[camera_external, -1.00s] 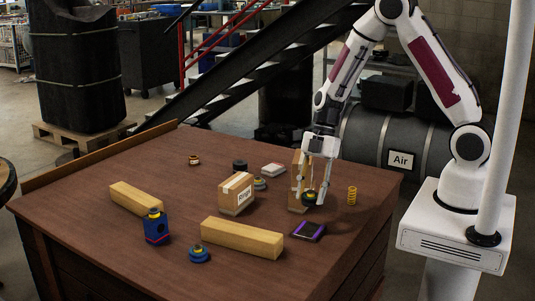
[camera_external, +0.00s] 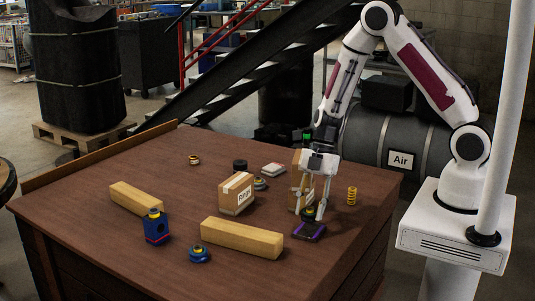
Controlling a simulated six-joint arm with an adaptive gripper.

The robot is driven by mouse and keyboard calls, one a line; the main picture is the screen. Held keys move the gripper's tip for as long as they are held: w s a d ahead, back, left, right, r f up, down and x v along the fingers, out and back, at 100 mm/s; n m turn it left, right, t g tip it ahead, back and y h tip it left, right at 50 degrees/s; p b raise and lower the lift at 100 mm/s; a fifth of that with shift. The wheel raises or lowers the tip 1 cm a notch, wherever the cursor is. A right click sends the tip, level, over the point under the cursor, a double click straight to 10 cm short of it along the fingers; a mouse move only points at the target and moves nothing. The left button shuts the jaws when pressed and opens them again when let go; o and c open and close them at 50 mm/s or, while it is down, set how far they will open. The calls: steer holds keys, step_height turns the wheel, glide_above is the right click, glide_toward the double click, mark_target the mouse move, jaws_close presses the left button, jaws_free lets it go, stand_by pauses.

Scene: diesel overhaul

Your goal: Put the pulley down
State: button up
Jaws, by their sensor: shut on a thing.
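The pulley (camera_external: 309,214) is a small dark round part with a bit of yellow on it. My gripper (camera_external: 313,207) is shut on it and points downward near the right side of the table. The pulley is at the back edge of a dark, purple-edged square holder (camera_external: 308,232). I cannot tell whether it touches the holder or hangs just above it. The fingers hide part of the pulley.
A cardboard box (camera_external: 299,195) stands right behind my gripper, and a yellow spring (camera_external: 352,196) to its right. The table's front right is clear.

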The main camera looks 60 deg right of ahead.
mark_target(310, 218)
steer(key=shift+f, duration=1.75)
steer(key=shift+f, duration=0.1)
steer(key=o, duration=1.4)
steer(key=shift+o, duration=0.2)
steer(key=v, duration=1.2)
